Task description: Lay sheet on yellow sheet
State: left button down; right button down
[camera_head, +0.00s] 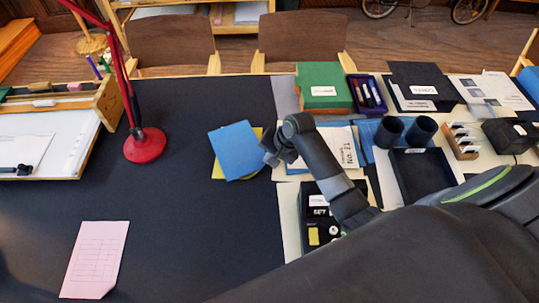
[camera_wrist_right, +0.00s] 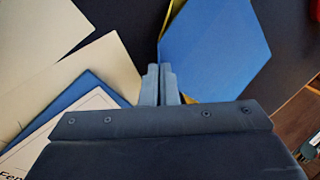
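A blue sheet (camera_head: 236,151) is over a yellow sheet (camera_head: 217,171) in the middle of the dark table. It is turned a little against the yellow one, so yellow shows only at its edges. My right gripper (camera_head: 268,159) is at the blue sheet's right edge. In the right wrist view, its fingers (camera_wrist_right: 160,75) are closed together at the edge of the blue sheet (camera_wrist_right: 218,50) and seem to pinch it. A strip of the yellow sheet (camera_wrist_right: 172,18) shows beyond. Whether the blue sheet lies flat is hard to tell. My left gripper is out of view.
A red lamp base (camera_head: 145,145) stands left of the sheets. A pink form (camera_head: 95,260) lies at the front left. Right of my gripper are a green box (camera_head: 319,82), a black tray (camera_head: 421,176) and papers. The table's front middle is clear.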

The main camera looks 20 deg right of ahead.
jog(key=shift+f, duration=0.2)
jog(key=c, duration=1.7)
grip_release()
jog(key=shift+r, duration=0.1)
jog(key=shift+r, duration=0.25)
jog(key=v, duration=1.2)
jog(key=shift+r+p, duration=0.25)
jog(key=shift+p, duration=0.1)
